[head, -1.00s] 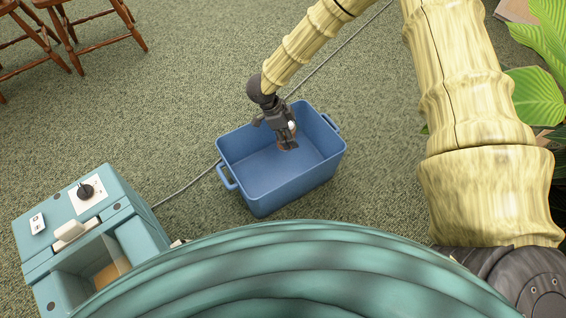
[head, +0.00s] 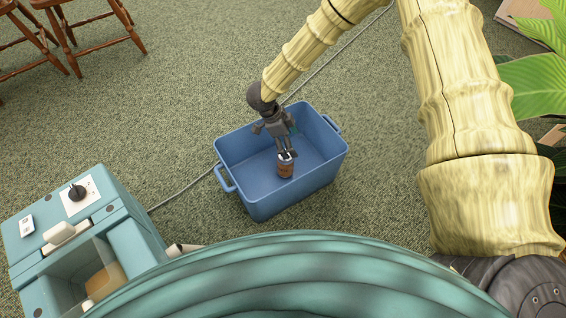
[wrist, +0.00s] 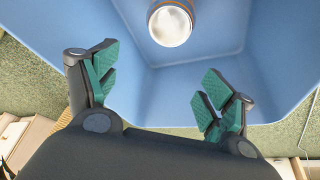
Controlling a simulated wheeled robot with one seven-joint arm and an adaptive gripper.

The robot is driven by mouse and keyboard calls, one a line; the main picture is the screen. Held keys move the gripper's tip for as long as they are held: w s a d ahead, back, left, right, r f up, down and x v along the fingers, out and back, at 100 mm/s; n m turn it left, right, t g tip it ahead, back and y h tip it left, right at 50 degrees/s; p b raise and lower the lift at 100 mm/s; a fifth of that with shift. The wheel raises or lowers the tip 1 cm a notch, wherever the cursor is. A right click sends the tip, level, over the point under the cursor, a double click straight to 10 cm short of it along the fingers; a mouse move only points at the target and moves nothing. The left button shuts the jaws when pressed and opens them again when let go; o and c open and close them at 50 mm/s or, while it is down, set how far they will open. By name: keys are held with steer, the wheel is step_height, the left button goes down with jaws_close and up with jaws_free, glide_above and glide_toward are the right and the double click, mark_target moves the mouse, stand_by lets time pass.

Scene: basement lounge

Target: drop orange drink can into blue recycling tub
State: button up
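The orange drink can (head: 286,168) is inside the blue recycling tub (head: 255,195), just below my gripper's fingertips in the head view. In the wrist view the can (wrist: 170,24) shows its silver end and orange side against the blue tub wall (wrist: 270,60). My gripper (head: 285,151) points down into the tub. In the wrist view my gripper (wrist: 158,84) has its green-padded fingers spread wide, with nothing between them. The can is apart from the fingers. I cannot tell whether it rests on the tub floor or is still falling.
A teal appliance (head: 115,225) with a dial stands at the lower left. A grey cable (head: 185,193) runs over the carpet behind the tub. Wooden chairs (head: 95,45) are at the upper left, and a leafy plant (head: 535,85) at the right. Carpet around the tub is mostly clear.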

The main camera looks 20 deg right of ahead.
steer(key=v, duration=1.2)
steer(key=shift+d, duration=0.1)
stand_by(0.4)
